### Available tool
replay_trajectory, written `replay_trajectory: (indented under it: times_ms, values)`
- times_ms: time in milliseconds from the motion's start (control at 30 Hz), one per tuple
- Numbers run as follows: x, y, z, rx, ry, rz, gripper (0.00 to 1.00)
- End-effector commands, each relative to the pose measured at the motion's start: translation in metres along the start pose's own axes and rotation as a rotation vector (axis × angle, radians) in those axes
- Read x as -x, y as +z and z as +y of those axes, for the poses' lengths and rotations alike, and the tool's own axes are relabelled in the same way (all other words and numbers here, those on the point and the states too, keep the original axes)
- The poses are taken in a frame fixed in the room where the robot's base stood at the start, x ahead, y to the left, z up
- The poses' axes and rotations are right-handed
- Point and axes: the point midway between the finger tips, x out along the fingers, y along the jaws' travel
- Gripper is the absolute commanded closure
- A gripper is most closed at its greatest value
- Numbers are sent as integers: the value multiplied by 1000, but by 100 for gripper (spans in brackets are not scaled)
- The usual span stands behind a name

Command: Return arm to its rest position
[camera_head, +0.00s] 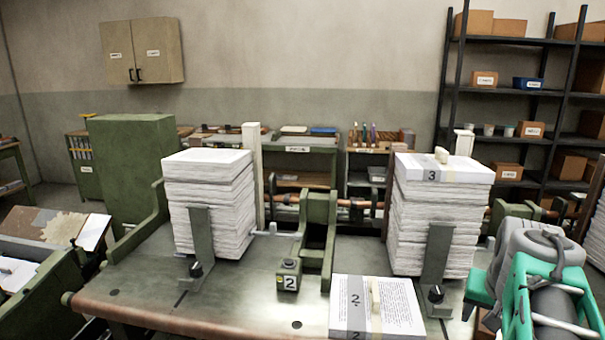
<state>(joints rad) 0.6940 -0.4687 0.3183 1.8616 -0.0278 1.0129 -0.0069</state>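Part of my own arm, grey and teal with a dark cable, shows at the lower right edge, in front of the table's right end. A small teal piece juts out on its left side, close to the right paper stack (437,225). I cannot make out any fingertips, nor whether my gripper is open or shut. I see nothing held. The rest of the arm is cut off by the frame.
Printed sheets (395,308) lie at the front. Shelves (545,95) stand behind right.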

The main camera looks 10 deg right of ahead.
Motion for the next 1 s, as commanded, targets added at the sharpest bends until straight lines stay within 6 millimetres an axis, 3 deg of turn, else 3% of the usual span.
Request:
replay_trajectory:
  times_ms: [267, 467, 733, 833, 1000]
  values:
    - [-34, 42, -3, -5, 0, -68, 44]
    - [-55, 90, -15, 21, -10, -126, 44]
    - [-64, 167, -83, 241, -81, -183, 44]
    - [-58, 191, -115, 365, -122, -183, 44]
    - [-33, 209, -170, 564, -204, -134, 44]
